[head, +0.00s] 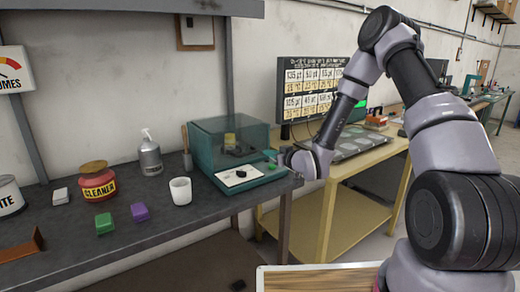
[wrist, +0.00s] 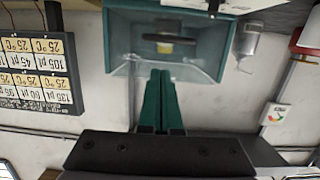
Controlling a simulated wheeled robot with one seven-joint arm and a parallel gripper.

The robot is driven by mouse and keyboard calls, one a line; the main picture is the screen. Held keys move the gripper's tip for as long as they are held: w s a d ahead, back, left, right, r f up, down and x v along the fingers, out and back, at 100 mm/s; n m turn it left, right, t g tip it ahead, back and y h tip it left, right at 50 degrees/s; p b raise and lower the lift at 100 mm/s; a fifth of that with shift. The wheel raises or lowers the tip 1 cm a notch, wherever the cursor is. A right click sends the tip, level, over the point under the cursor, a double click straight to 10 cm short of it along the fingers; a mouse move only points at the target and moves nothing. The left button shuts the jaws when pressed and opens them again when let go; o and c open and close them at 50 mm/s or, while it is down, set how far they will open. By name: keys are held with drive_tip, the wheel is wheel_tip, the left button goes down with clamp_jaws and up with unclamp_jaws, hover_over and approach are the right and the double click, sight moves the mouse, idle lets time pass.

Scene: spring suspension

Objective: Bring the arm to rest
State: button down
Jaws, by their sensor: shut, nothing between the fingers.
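My arm (head: 440,140) reaches out from the right of the head view, bent high at the elbow and running down to the workbench. My gripper (head: 271,154) is at the right side of a teal box with a clear cover (head: 228,140). In the wrist view the two green fingers of my gripper (wrist: 159,76) are together with nothing between them. They point at the teal box (wrist: 120,50), which appears upside down there. I cannot tell whether the fingertips touch the box.
A yellow table (head: 345,165) stands behind my forearm. A display board (head: 308,88) hangs behind.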

drive_tip(key=s+d+r+m+g+h, duration=0.2)
drive_tip(key=s+d+r+m+h, duration=0.15)
drive_tip(key=d+r, duration=0.55)
drive_tip(key=s+d+r+m+g+h, duration=0.15)
drive_tip(key=s+d+r+h, duration=0.45)
drive_tip(key=r, duration=0.6)
drive_tip(key=s+d+r+m+g+y, duration=0.1)
drive_tip(key=s+r+m, duration=0.1)
drive_tip(key=s, duration=0.6)
drive_tip(key=s+d+r+m+g+y, duration=0.1)
drive_tip(key=s+d+r+m, duration=0.1)
drive_tip(key=s, duration=0.6)
drive_tip(key=s+d+r+m+g+y, duration=0.1)
drive_tip(key=s+r, duration=0.3)
drive_tip(key=s, duration=0.4)
drive_tip(key=shift+s+d+r+m, duration=0.2)
drive_tip(key=shift+s+d+m, duration=0.1)
drive_tip(key=shift+m, duration=0.1)
